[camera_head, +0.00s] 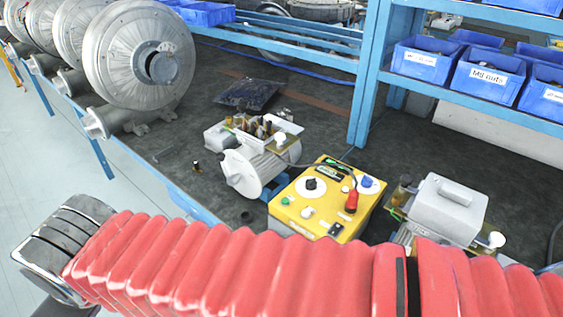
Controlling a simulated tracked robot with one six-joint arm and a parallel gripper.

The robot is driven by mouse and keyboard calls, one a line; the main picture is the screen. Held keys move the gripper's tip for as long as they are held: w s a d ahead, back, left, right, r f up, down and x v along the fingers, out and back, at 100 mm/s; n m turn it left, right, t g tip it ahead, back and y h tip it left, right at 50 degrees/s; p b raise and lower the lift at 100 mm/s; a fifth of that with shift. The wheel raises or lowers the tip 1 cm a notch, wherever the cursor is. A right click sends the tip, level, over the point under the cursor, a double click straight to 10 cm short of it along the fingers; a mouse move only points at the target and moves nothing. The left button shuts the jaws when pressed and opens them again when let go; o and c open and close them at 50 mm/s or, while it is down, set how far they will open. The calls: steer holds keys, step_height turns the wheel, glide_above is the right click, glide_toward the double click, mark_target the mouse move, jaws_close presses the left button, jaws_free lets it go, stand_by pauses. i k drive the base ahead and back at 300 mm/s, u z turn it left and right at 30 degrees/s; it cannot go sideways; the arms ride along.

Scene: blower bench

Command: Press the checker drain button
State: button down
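The checker is a yellow box (316,201) on the dark bench top, in the middle of the head view. Its top face carries a black knob on a white dial (311,185), a green button (286,201), a white button (307,212), a blue knob on a white disc (367,182), a red plug or probe (352,200) with a dark cable, and a black switch (336,229). The labels are too small to read, so I cannot tell which is the drain button. My red-sleeved arm crosses the foreground below the box.
A grey motor (255,168) with exposed parts stands left of the checker. Another motor unit with a grey cover (448,208) stands on its right. Large blowers (140,57) line the left. A blue shelf post (371,75) and parts bins (485,76) stand behind.

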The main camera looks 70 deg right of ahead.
mark_target(305, 213)
steer(key=u, duration=0.05)
steer(key=k, duration=0.5)
steer(key=z, duration=3.35)
steer(key=k, duration=0.1)
steer(key=z, duration=0.65)
